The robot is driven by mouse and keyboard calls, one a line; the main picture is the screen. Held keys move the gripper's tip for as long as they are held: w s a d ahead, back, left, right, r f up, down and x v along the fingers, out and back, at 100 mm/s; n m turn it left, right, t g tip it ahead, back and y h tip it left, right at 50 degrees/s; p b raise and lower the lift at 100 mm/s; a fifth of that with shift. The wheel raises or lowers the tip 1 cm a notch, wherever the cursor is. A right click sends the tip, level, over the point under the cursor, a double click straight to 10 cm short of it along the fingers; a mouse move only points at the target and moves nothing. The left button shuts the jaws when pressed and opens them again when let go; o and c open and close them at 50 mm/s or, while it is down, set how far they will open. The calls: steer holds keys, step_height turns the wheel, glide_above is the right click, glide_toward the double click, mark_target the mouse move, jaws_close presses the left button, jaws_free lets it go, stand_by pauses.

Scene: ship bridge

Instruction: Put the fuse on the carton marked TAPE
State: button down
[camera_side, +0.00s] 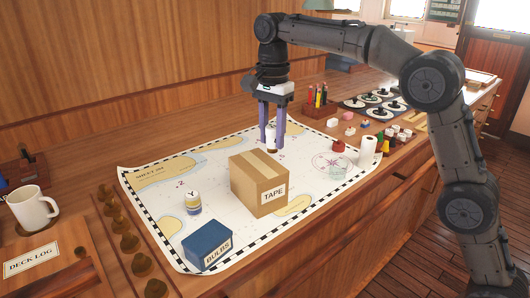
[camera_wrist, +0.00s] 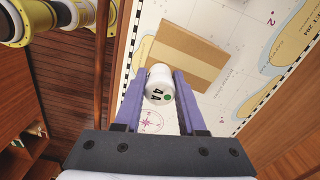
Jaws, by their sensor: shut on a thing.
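The carton marked TAPE (camera_side: 258,190) is a brown cardboard box standing on the white chart. It also shows in the wrist view (camera_wrist: 180,52), just beyond the fingertips. My gripper (camera_side: 272,140) has purple fingers and is behind the carton in the side view, above the chart. In the wrist view, my gripper (camera_wrist: 160,92) is shut on the fuse (camera_wrist: 159,84), a small white cylinder with dark lettering and a green dot. The fuse (camera_side: 271,131) shows partly between the fingers in the side view; its lower end is above the chart.
A white roll (camera_side: 367,152) and several small coloured pieces lie to the right. A mug (camera_side: 33,209) stands far left. The chart (camera_side: 150,182) is bare in places around the carton.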

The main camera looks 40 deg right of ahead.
steer(key=shift+w+a+f, duration=0.1)
steer(key=shift+w+f, duration=0.65)
steer(key=shift+f, duration=0.2)
steer(key=shift+w+f, duration=0.15)
steer(key=shift+f, duration=0.75)
steer(key=shift+w+f, duration=0.15)
steer(key=shift+f, duration=0.75)
steer(key=shift+f, duration=0.1)
steer(key=shift+c, duration=2.4)
jaws_free()
steer(key=shift+f, duration=0.1)
step_height(320, 180, up, 8)
